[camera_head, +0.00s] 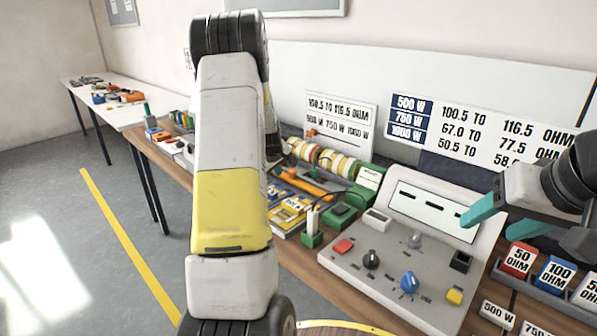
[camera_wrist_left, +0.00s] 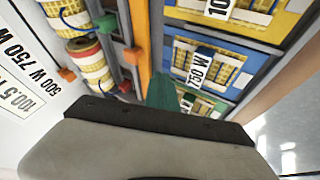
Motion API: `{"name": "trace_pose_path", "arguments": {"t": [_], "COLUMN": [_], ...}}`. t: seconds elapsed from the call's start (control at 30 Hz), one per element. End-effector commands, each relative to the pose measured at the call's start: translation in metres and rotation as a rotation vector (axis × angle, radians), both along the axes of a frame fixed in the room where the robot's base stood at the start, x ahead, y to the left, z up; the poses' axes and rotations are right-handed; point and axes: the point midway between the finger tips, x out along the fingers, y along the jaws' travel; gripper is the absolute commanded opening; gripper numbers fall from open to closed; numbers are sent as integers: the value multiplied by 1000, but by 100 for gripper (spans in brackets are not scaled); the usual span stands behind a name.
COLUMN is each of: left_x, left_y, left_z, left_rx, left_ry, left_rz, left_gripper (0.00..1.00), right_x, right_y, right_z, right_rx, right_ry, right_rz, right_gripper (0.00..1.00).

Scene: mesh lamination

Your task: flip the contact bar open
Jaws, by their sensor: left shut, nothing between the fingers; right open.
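A long orange bar (camera_head: 312,184), which looks like the contact bar, lies among the fixtures behind the control panel. In the left wrist view the orange bar (camera_wrist_left: 142,40) runs beside the yellow mesh panels. My left gripper (camera_wrist_left: 163,92) is shut and empty, its teal fingertips close to the near end of the orange bar; I cannot tell whether they touch. In the head view my left arm hides the left gripper and the left part of the fixture. My right gripper (camera_head: 486,229) is open and empty over the right side of the control panel.
The grey control panel (camera_head: 400,265) with knobs stands at the front of the bench. Red-and-yellow coils (camera_head: 335,163) lie behind the orange bar. Labelled 50 OHM (camera_head: 519,260) and 100 OHM (camera_head: 554,274) bins stand at the right. Another table (camera_head: 130,114) is at the far left.

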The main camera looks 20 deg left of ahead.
Motion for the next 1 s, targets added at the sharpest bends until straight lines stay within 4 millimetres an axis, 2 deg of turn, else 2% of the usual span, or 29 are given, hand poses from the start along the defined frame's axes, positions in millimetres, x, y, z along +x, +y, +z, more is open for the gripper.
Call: {"name": "trace_pose_path", "arguments": {"t": [0.2, 0.33, 0.93, 1.0], "left_x": [-22, -30, -34, -36], "left_y": [-7, -10, -11, -15], "left_z": [31, 42, 47, 52], "left_rx": [-1, -1, -1, -1], "left_ry": [-2, 0, 1, 0], "left_rz": [-1, -2, -2, -13], "left_gripper": [0, 0, 0, 0], "right_x": [0, 0, 0, 0], "right_y": [0, 0, 0, 0], "right_z": [0, 0, 0, 0], "right_rx": [0, 0, 0, 0], "right_ry": [0, 0, 0, 0], "right_rz": [0, 0, 0, 0], "right_gripper": [59, 59, 59, 59]}}
